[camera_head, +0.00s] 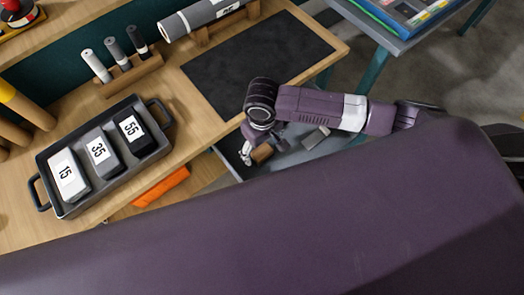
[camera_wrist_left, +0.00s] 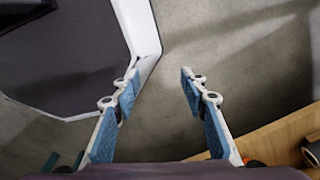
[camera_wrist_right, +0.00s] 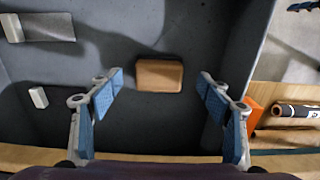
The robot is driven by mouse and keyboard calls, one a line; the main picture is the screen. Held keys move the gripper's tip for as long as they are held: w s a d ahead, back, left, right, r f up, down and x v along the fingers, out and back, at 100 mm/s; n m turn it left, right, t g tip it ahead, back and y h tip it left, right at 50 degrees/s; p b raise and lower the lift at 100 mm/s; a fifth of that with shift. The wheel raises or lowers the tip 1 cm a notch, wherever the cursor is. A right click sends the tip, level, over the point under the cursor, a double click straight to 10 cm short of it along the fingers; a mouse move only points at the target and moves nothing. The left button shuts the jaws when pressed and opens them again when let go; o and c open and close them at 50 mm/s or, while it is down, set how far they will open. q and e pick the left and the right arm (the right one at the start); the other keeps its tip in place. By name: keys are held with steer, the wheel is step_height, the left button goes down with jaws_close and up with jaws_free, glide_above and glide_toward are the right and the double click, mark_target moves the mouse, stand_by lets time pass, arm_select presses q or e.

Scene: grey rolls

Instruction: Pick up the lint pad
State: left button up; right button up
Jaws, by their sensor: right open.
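A brown block (camera_wrist_right: 160,75), which looks like the lint pad, lies flat on the dark grey floor of an open drawer or bin. In the head view the block (camera_head: 262,154) shows just below my right gripper (camera_head: 256,144). In the right wrist view my right gripper (camera_wrist_right: 160,88) is open and empty, its fingers on either side of the block in the picture, with gaps to both. I cannot tell the height between them. My left gripper (camera_wrist_left: 154,88) is open and empty above grey floor. It does not show in the head view.
A grey piece with a light face (camera_head: 316,138) and a small white block (camera_wrist_right: 38,97) lie in the same bin, whose walls are close around. A tray (camera_head: 60,202) with blocks labelled 15, 35 and 55 stands on the wooden bench. An orange item (camera_head: 162,187) lies below the bench.

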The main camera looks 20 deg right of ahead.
mark_target(262, 151)
steer(key=shift+w+f, duration=0.2)
steer(key=shift+f, duration=1.7)
steer(key=c, duration=1.2)
steer(key=shift+c, duration=0.2)
step_height(262, 151, up, 20)
steer(key=shift+r, duration=0.1)
steer(key=shift+c, duration=0.2)
